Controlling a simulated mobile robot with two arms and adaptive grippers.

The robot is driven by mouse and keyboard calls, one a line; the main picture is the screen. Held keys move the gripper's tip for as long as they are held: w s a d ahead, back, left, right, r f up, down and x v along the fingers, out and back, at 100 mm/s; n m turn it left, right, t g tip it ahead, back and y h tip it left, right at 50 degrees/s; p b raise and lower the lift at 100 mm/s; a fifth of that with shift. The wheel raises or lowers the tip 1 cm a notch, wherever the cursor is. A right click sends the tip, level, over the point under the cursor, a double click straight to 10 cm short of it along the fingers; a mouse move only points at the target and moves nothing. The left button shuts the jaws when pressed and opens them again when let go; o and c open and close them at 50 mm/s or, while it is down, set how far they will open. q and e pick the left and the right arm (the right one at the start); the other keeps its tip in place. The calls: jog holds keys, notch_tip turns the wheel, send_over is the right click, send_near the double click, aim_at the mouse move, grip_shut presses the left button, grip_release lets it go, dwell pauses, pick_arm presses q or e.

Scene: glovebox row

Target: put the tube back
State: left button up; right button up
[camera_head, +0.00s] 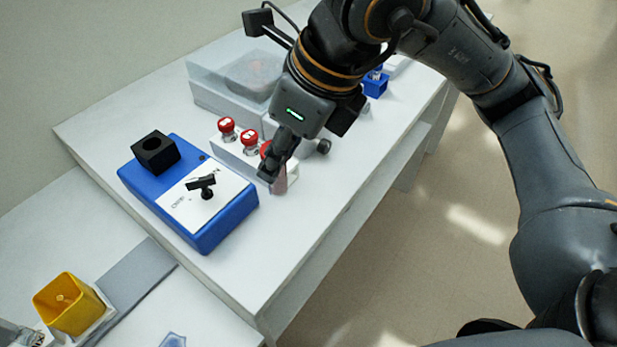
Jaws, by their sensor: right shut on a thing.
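My right gripper (272,177) reaches down from the top over the white table and is shut on a tube. The tube's pinkish body (281,183) shows just beside the fingers; its upper part is hidden. A white rack (231,152) holds red-capped tubes: one cap (227,125) at the far end and another (249,136) beside it. A third red cap (265,149) is partly behind my gripper, and I cannot tell whether it sits in the rack. My left gripper is not in view.
A blue device (207,239) with a black holed block (155,152) and a black knob (206,186) stands left of the gripper. A clear-lidded box (215,94) and a small blue block (375,86) are behind. A yellow cup (68,304) is at lower left. The table's near right is clear.

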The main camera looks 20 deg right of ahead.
jog(key=w+d+f+p, duration=0.1)
jog(key=w+f, duration=0.3)
jog(key=w+d+f+p, duration=0.1)
jog(key=w+f, duration=0.3)
jog(key=w, duration=0.1)
jog(key=w+f+p, duration=0.1)
jog(key=w+f, duration=0.3)
jog(key=shift+w+d+f+p, duration=0.2)
jog(key=shift+w+d+p, duration=0.1)
jog(key=shift+d, duration=0.1)
jog(key=shift+s+f, duration=0.1)
jog(key=shift+f, duration=0.15)
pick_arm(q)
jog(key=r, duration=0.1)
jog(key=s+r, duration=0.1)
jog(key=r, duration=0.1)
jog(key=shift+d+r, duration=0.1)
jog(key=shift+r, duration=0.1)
pick_arm(e)
jog(key=shift+f, duration=0.2)
jog(key=o, duration=1)
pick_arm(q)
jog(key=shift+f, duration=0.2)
